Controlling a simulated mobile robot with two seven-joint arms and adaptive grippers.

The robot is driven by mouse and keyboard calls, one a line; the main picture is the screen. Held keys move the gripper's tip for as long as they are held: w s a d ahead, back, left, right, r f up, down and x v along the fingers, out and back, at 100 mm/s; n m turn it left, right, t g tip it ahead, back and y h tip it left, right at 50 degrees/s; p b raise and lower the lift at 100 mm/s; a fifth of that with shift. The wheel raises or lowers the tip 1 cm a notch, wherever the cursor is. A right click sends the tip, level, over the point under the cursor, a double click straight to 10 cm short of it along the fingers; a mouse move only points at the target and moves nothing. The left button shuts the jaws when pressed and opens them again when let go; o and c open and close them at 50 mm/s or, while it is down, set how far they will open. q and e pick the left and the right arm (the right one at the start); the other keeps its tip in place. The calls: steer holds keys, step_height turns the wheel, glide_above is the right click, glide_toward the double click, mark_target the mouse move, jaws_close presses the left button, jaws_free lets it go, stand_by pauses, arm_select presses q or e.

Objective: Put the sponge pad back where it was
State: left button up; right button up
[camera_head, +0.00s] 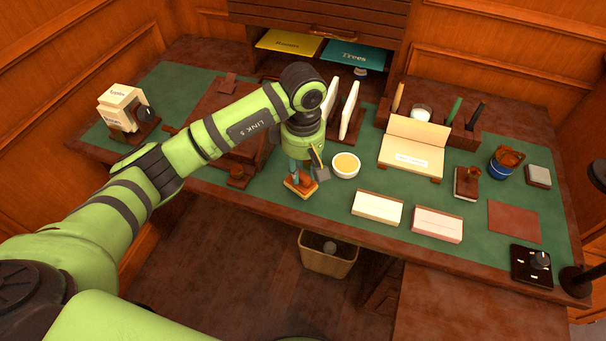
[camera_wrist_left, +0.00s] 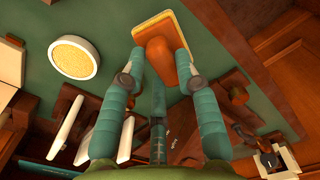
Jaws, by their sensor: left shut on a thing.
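The sponge pad (camera_head: 300,187) has a flat, yellowish-orange base and an orange-brown knob handle. My left gripper (camera_head: 305,172) is over it near the desk's front edge, its fingers pointing down. In the left wrist view, the gripper (camera_wrist_left: 160,75) has both fingers closed on the handle of the pad (camera_wrist_left: 152,28). I cannot tell whether the pad's base touches the green desk top. A round white dish with a yellow fill (camera_head: 346,164) stands just right of the pad; it also shows in the left wrist view (camera_wrist_left: 74,57). My right gripper is out of view.
Two card blocks (camera_head: 377,208) (camera_head: 438,224) lie right of the dish. White upright panels (camera_head: 349,110) stand behind it. A card holder (camera_head: 413,147), a blue cup (camera_head: 502,164) and a dark red mat (camera_head: 514,221) are further right. A bin (camera_head: 328,255) stands below the desk.

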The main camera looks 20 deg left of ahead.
mark_target(303, 172)
arm_select(q)
step_height(303, 172, down, 3)
steer(key=shift+f+p, duration=0.2)
steer(key=shift+p, duration=0.2)
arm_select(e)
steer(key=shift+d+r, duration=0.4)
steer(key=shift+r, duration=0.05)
arm_select(q)
steer(key=shift+f, duration=0.2)
steer(key=o, duration=1)
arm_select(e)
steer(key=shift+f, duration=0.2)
arm_select(q)
steer(key=shift+r, duration=0.1)
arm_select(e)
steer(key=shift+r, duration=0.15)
